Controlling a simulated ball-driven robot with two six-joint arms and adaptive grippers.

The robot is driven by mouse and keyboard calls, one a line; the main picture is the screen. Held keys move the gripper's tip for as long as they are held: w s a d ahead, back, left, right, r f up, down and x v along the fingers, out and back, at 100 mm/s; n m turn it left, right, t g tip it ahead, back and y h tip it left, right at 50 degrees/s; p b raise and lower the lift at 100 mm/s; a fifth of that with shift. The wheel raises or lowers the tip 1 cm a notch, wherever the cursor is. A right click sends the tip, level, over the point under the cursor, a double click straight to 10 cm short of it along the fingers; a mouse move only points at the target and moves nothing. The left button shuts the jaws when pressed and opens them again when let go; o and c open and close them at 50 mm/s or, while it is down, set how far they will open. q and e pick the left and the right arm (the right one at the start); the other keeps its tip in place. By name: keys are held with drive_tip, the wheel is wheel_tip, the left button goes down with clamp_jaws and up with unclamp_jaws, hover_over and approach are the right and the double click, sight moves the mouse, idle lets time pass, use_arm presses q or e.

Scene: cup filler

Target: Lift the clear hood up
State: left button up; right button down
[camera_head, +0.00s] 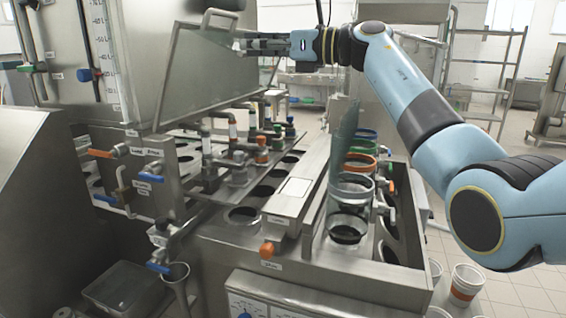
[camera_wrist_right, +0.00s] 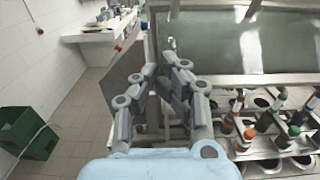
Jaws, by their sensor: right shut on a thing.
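The clear hood (camera_head: 190,75) is a greenish see-through panel in a metal frame, tilted up above the rows of nozzles, with a bar handle at its top. It also shows in the right wrist view (camera_wrist_right: 240,48), filling the upper right. My right gripper (camera_head: 246,45) reaches in from the right at the hood's upper right edge. In the right wrist view its fingers (camera_wrist_right: 164,78) are closed at the hood's metal edge. The exact contact is partly hidden by the fingers. My left gripper is not in view.
Several coloured nozzles (camera_head: 262,145) stand in rows below the hood. A stack of cups (camera_head: 352,185) stands in the holder at right. Orange and blue valve levers stick out on the left. A green crate (camera_wrist_right: 28,132) sits on the floor.

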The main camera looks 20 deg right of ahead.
drive_tip(key=a+r, duration=0.1)
drive_tip(key=w+a+r, duration=0.1)
drive_tip(key=r, duration=0.1)
drive_tip(key=shift+w+a+r, duration=0.45)
drive_tip(key=shift+a+r, duration=0.1)
drive_tip(key=shift+r, duration=0.05)
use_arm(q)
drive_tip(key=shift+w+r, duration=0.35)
use_arm(e)
drive_tip(key=shift+w+a+r, duration=0.25)
drive_tip(key=shift+a+r, duration=0.15)
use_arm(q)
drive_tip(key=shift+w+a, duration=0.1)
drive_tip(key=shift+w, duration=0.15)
use_arm(e)
drive_tip(key=shift+d+f, duration=0.15)
use_arm(q)
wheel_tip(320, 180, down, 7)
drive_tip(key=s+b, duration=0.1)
drive_tip(key=b, duration=0.5)
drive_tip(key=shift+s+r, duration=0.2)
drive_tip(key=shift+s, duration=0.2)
use_arm(e)
drive_tip(key=s+d+r, duration=0.5)
drive_tip(key=d, duration=0.3)
drive_tip(key=s+d+r, duration=0.5)
drive_tip(key=s+d, duration=0.1)
drive_tip(key=d, duration=0.3)
drive_tip(key=shift+s+r, duration=0.15)
drive_tip(key=shift+s, duration=0.15)
